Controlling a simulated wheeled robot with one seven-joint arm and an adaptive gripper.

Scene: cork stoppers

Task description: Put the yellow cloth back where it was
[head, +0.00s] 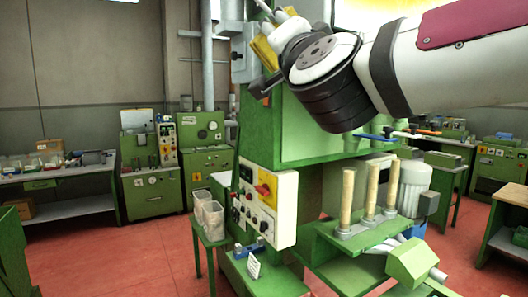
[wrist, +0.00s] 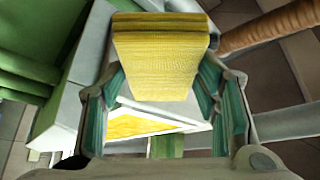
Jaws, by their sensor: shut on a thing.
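The yellow cloth (wrist: 160,55) looks like a thick folded block in the wrist view. It sits between the two teal-padded fingers of my gripper (wrist: 160,95), which is shut on it. In the head view my gripper (head: 262,45) is raised beside the upper part of the green machine, and part of the yellow cloth (head: 264,54) shows there. The rest of the cloth is hidden by my gripper and wrist. A pale surface with a flat yellow patch (wrist: 138,127) lies beyond the cloth in the wrist view; I cannot tell what the patch is.
The green machine (head: 300,135) stands close below my arm, with a control panel (head: 268,205) and wooden posts (head: 346,200) on its lower ledge. A grey box and pipe are near my gripper. Benches stand at both sides; red floor (head: 110,255) is open at left.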

